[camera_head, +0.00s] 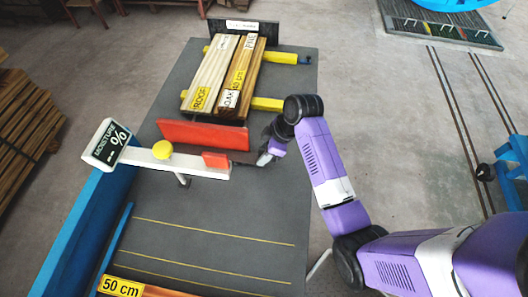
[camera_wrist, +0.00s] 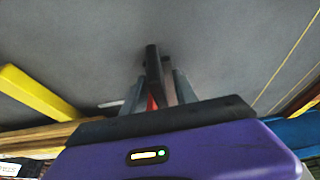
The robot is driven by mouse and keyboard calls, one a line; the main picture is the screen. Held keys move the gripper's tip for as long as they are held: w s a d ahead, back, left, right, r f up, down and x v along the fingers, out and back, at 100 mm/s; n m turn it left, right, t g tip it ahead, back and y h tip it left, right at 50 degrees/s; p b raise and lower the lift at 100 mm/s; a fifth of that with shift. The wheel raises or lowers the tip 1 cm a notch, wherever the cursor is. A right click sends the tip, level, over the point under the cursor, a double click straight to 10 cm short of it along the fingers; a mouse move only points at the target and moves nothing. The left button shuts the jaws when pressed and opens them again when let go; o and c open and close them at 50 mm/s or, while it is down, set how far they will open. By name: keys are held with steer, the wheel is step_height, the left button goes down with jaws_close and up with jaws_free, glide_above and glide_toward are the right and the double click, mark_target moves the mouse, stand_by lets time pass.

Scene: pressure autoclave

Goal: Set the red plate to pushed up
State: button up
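The red plate (camera_head: 200,134) stands on edge across the grey table, at the near end of the wood pieces. My gripper (camera_head: 268,154) is at its right end, low over the table's right side. In the wrist view, the fingers of my gripper (camera_wrist: 160,86) stand apart, one on each side of a dark bar (camera_wrist: 154,72). Narrow gaps seem to show between bar and fingers. A sliver of red (camera_wrist: 152,103) shows between the fingers; I cannot tell which red part it is.
A white beam (camera_head: 165,160) with a yellow knob (camera_head: 162,149), a red block (camera_head: 215,160) and a moisture display (camera_head: 107,142) stands just in front of the plate. Wood pieces (camera_head: 225,78) lie on yellow bars (camera_head: 268,104) behind it.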

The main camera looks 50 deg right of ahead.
jaws_close()
stand_by(1.4)
